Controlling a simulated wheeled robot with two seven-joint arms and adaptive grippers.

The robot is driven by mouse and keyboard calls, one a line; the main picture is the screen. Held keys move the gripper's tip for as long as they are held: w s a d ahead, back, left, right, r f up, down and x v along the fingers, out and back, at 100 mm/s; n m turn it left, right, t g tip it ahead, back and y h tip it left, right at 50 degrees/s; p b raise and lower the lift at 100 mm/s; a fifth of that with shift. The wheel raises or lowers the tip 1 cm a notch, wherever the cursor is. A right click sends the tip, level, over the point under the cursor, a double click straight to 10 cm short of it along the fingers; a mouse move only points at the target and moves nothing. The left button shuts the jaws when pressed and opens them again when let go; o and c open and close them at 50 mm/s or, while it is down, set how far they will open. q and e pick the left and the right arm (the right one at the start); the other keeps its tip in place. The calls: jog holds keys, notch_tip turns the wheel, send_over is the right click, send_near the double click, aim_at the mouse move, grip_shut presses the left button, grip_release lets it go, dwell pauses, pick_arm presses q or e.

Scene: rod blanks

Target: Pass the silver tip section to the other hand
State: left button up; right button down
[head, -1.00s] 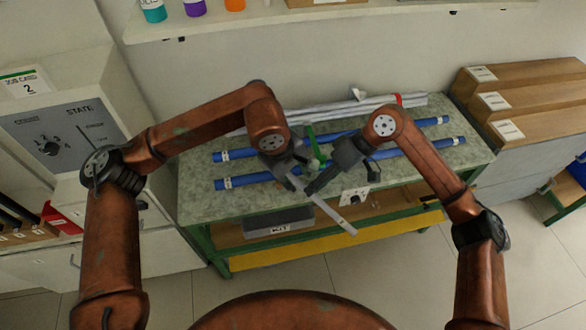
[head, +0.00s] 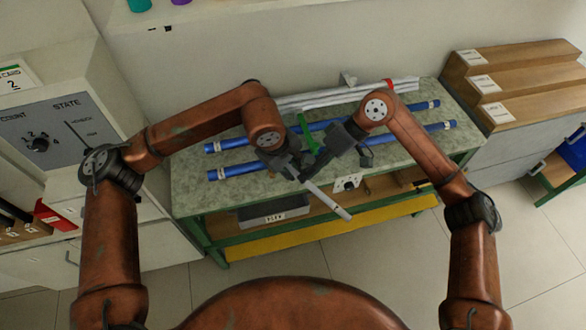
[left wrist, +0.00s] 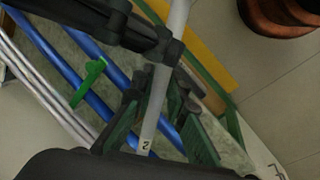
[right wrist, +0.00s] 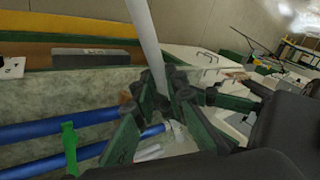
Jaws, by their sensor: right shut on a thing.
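The silver tip section (head: 328,202), a thin pale rod, slants down to the right beyond the bench's front edge in the head view. My right gripper (head: 309,182) is shut on it and comes in from the right. The rod also shows in the right wrist view (right wrist: 146,35). My left gripper (head: 296,176) is close beside the right one, at the rod's upper end. In the left wrist view the rod (left wrist: 155,105) runs between the left fingers, its end marked "2" near the palm. Whether those fingers press on it is unclear.
Two blue rods (head: 247,170) lie on the speckled bench (head: 190,196) under the grippers, with a green piece (head: 308,134) near them. Pale rods (head: 330,95) lie along the back. Stepped wooden boxes (head: 515,85) stand at right. A grey panel (head: 75,130) is at left.

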jog(key=c, duration=1.9)
grip_release()
jog(key=shift+s, duration=0.1)
